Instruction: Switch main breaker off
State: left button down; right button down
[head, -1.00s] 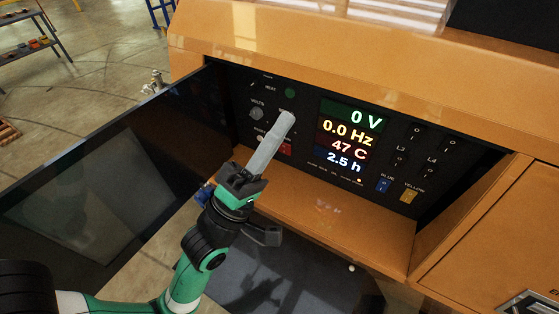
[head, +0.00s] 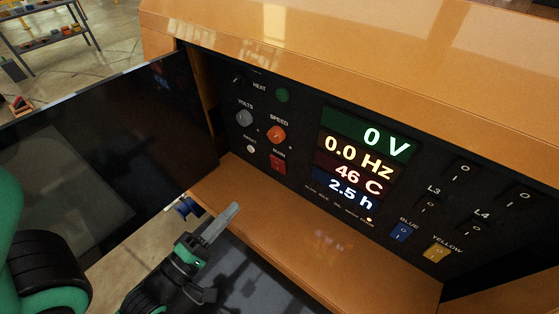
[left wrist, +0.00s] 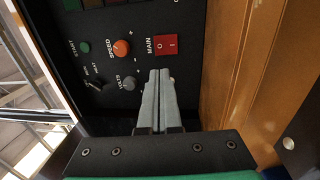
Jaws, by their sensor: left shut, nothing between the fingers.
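The main breaker is a red rocker switch (head: 278,164) under the label MAIN, low on the left part of the black control panel (head: 300,110). It also shows in the left wrist view as a red square (left wrist: 166,44) marked O and I. Which side is pressed is too small to tell. My left gripper (head: 234,209) is shut and empty, below and in front of the panel, apart from the switch. In the left wrist view its grey fingers (left wrist: 160,74) lie together, and their tips point towards the switch. My right gripper is not in view.
An orange speed knob (head: 277,135) sits just above the switch, with a grey volts knob (head: 244,118) to its left. The lit display (head: 362,155) reads 0 V and 0.0 Hz. The open dark door (head: 120,140) stands at left. An orange ledge (head: 300,235) runs below the panel.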

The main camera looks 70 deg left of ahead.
aim_at(276, 163)
pick_arm(q)
jog(key=shift+w+a, duration=0.1)
jog(key=shift+w, duration=0.35)
jog(key=x, duration=0.3)
jog(key=shift+w+a+r, duration=0.2)
jog(key=shift+a+r, duration=0.05)
jog(key=p+x, duration=0.3)
jog(key=shift+w+r, duration=0.1)
jog(key=shift+r, duration=0.2)
jog(key=x, duration=0.2)
jog(key=p+x, duration=0.1)
jog(key=x, duration=0.1)
jog(key=f+x, duration=0.1)
jog(key=shift+w+a, duration=0.25)
jog(key=shift+w, duration=0.1)
jog(key=shift+r, duration=0.1)
